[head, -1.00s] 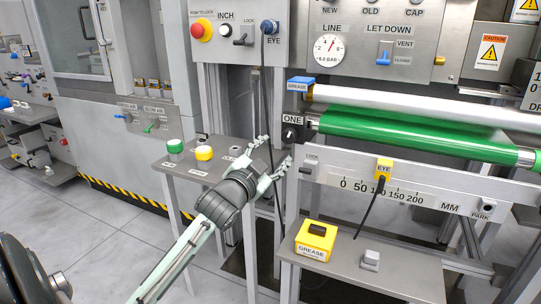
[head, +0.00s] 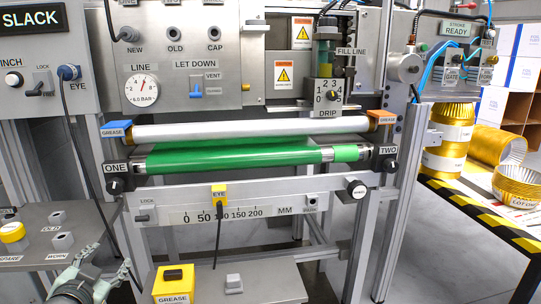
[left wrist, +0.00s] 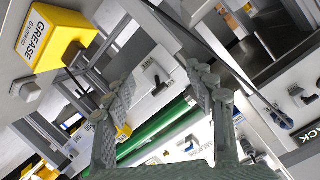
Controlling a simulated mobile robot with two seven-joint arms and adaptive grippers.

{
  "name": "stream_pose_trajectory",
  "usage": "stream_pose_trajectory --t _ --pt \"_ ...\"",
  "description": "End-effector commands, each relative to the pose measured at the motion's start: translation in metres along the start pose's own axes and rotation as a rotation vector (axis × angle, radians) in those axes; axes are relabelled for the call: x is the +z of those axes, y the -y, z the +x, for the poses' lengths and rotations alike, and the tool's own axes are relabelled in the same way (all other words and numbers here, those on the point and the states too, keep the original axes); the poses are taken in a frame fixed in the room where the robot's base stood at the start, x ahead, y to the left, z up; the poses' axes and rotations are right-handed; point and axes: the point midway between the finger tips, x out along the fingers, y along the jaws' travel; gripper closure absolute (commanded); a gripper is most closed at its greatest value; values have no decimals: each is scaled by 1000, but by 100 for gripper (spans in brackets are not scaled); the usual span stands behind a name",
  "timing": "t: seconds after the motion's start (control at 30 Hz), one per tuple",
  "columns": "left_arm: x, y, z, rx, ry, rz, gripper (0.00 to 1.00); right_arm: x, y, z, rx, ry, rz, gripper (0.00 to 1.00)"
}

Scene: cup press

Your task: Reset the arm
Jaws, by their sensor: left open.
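My left gripper (head: 104,264) is at the bottom left of the head view, over the small grey side table by the machine. Its fingers are spread open, and no object shows between them. In the left wrist view both fingers (left wrist: 163,88) stand apart with the machine's front behind them. My right gripper is not in view. The machine carries a green roller (head: 235,158) below a white roller (head: 250,129).
A yellow grease box (head: 173,284) stands on a grey shelf (head: 268,285) right of the gripper. A yellow-topped cup (head: 13,234) is on the side table (head: 40,260). A yellow eye sensor (head: 219,194) sits on the scale rail. Gold rolls (head: 452,128) stand at right.

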Motion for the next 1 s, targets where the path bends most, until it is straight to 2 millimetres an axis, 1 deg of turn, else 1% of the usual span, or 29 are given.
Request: stream_pose_trajectory --t 0.03,0.07,0.1,0.13,0.17,0.2,0.27,0.3,0.37,0.4,0.43,0.53,0.63,0.73,1.0 --pt "31 -26 -4 49 86 -21 44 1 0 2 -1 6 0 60" --pt "49 -40 -8 76 139 -32 44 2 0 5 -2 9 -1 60" --pt "72 -60 -14 112 208 -48 44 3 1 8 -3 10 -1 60" --pt "89 -74 -21 138 260 -57 44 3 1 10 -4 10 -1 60" --pt "106 -89 -28 164 311 -67 44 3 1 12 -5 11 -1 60" --pt "128 -108 -39 198 381 -79 44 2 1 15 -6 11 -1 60" --pt "159 -135 -59 247 483 -95 44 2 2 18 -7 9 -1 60" --pt "178 -153 -74 278 549 -103 44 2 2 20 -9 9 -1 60" --pt "202 -176 -96 319 639 -115 44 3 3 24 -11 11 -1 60" --pt "216 -189 -110 344 693 -120 44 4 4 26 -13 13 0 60" --pt "226 -198 -121 360 731 -122 44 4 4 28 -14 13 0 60" --pt "248 -220 -150 403 828 -129 44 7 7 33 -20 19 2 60" --pt "260 -232 -168 426 883 -133 44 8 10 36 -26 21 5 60" --pt "265 -237 -175 436 906 -134 44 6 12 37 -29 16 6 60" --pt "265 -237 -174 436 906 -133 44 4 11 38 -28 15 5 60"
